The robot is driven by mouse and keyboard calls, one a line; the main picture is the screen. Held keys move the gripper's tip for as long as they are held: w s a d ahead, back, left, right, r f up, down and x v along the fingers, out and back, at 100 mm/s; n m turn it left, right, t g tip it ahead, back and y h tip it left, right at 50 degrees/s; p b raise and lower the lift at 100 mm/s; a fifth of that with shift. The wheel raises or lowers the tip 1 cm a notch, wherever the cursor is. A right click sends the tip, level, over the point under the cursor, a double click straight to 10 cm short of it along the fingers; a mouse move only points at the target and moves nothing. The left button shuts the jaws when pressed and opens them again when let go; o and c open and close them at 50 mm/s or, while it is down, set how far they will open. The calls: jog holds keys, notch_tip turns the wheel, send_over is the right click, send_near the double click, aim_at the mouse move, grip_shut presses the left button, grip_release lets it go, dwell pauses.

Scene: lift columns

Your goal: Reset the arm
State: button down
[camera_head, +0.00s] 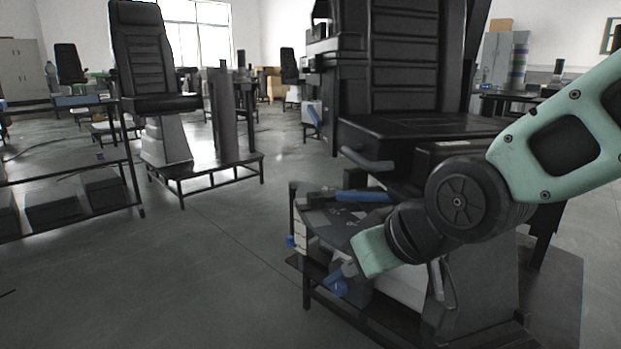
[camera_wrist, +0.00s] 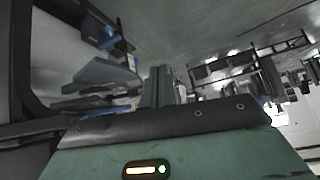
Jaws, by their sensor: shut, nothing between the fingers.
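My arm comes in from the right in the head view, mint green with a dark round joint. Its mint-green wrist end hangs low beside the large black seat unit (camera_head: 410,130), above the platform in front of it. In the wrist view my gripper (camera_wrist: 158,80) shows as narrow grey fingers standing close together beyond the green housing, shut and with nothing held. In the head view the fingertips are hard to tell apart from the grey and blue parts behind them.
Blue-handled levers (camera_head: 362,196) and a black-framed platform (camera_head: 310,297) lie close around the wrist. Another black seat (camera_head: 145,55) stands on a column at the left. A black rack (camera_head: 135,185) stands at the far left. Grey floor (camera_head: 190,270) between is clear.

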jog(key=s+d+f+n+g+h+p, duration=0.1)
jog(key=s+d+f+g+h, duration=0.2)
jog(key=s, duration=0.6)
jog(key=s+d+f+g+h, duration=0.25)
jog(key=s+d+g, duration=0.2)
jog(key=s, duration=0.35)
notch_tip(320, 180, up, 37)
jog(key=y+p, duration=0.1)
jog(key=p, duration=3.6)
jog(key=shift+t, duration=0.45)
